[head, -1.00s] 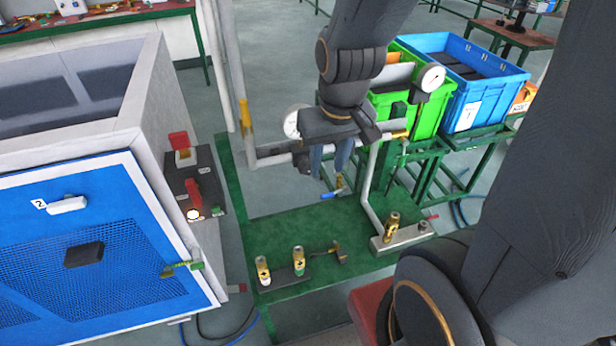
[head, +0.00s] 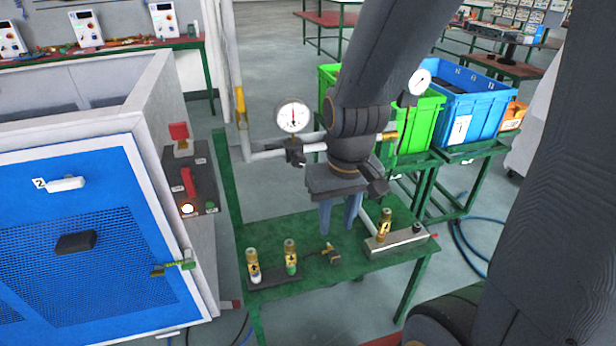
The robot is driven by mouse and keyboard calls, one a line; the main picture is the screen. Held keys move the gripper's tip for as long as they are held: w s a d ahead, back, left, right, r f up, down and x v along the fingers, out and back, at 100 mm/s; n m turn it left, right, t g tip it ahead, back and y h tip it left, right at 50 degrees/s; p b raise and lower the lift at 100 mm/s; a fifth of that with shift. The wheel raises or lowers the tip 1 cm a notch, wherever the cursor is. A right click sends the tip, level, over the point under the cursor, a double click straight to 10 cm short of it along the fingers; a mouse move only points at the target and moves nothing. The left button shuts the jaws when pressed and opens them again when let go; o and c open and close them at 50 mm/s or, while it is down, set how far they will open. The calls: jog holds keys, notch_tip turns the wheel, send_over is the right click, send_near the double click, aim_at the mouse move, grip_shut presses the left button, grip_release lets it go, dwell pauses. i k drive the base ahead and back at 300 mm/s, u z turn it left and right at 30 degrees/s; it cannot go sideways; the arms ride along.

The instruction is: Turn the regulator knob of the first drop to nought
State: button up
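A white round gauge (head: 293,116) stands on the pipe left of my arm, with a dark regulator body (head: 294,152) beneath it. A second gauge (head: 419,82) shows at the right, its regulator hidden behind my arm. No label shows which drop is the first. My gripper (head: 339,228) points down over the green table (head: 265,225), to the right of and in front of the left regulator. Its two fingers are apart with nothing visible between them.
Two small gas-labelled cylinders (head: 290,257) and a brass fitting (head: 331,252) are on the table. Another brass fitting (head: 384,226) stands on a grey block. A blue-fronted cabinet (head: 80,250) is left; green (head: 418,125) and blue (head: 470,115) crates stand behind.

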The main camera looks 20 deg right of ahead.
aim_at(298, 160)
jog(key=z, duration=0.8)
jog(key=k, duration=1.2)
jog(key=u, duration=1.25)
jog(key=i, duration=1)
